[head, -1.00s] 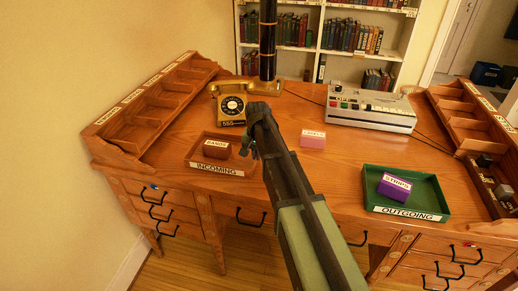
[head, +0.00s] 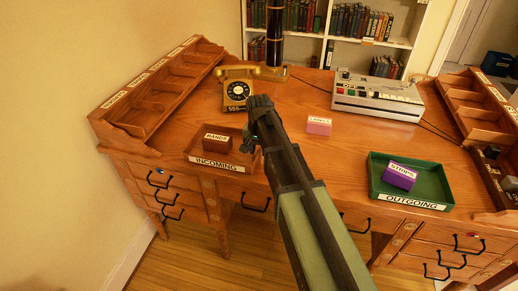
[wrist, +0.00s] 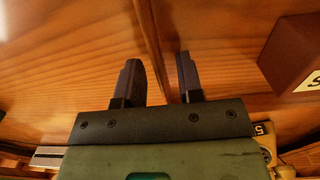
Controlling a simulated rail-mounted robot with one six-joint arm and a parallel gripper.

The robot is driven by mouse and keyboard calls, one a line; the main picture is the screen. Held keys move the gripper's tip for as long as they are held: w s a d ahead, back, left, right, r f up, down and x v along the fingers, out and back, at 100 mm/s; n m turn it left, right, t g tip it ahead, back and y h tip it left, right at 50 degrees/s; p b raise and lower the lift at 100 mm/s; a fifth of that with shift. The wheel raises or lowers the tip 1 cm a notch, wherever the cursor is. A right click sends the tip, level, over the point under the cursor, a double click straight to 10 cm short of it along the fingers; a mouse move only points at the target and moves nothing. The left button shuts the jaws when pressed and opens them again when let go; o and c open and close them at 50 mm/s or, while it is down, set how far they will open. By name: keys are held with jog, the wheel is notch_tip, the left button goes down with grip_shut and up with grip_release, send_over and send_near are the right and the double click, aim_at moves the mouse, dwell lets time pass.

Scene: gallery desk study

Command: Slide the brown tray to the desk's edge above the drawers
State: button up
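The brown tray (head: 198,154), with an INCOMING label on its front wall, lies on the left part of the desk near its front edge, above the left drawers. A small brown box (head: 217,141) labelled BANDS sits in it and partly shows in the wrist view (wrist: 290,52). My gripper (head: 254,143) is at the tray's right side, pointing down. In the wrist view its two fingers (wrist: 159,68) are apart, with the line of the tray's side wall (wrist: 150,40) running between them. I cannot tell if either finger touches the wall.
A gold telephone (head: 240,90) stands behind the tray. A pink box (head: 318,126) lies mid-desk. A green OUTGOING tray (head: 432,182) holds a purple box (head: 399,177) at right. A grey machine (head: 378,98) stands at the back. A wooden pigeonhole rack (head: 165,88) lines the left end.

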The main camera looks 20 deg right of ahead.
jog(key=shift+r, duration=0.1)
notch_tip(320, 180, up, 11)
jog(key=p, duration=1)
jog(key=shift+f+p, duration=0.2)
jog(key=shift+p, duration=0.2)
jog(key=s+a+n, duration=0.2)
jog(key=s+n, duration=0.1)
jog(key=s, duration=0.6)
jog(key=s+a+r+n+p, duration=0.1)
jog(key=s+a+n, duration=0.1)
jog(key=s, duration=0.8)
jog(key=shift+s+a+n, duration=0.15)
jog(key=shift+n, duration=0.55)
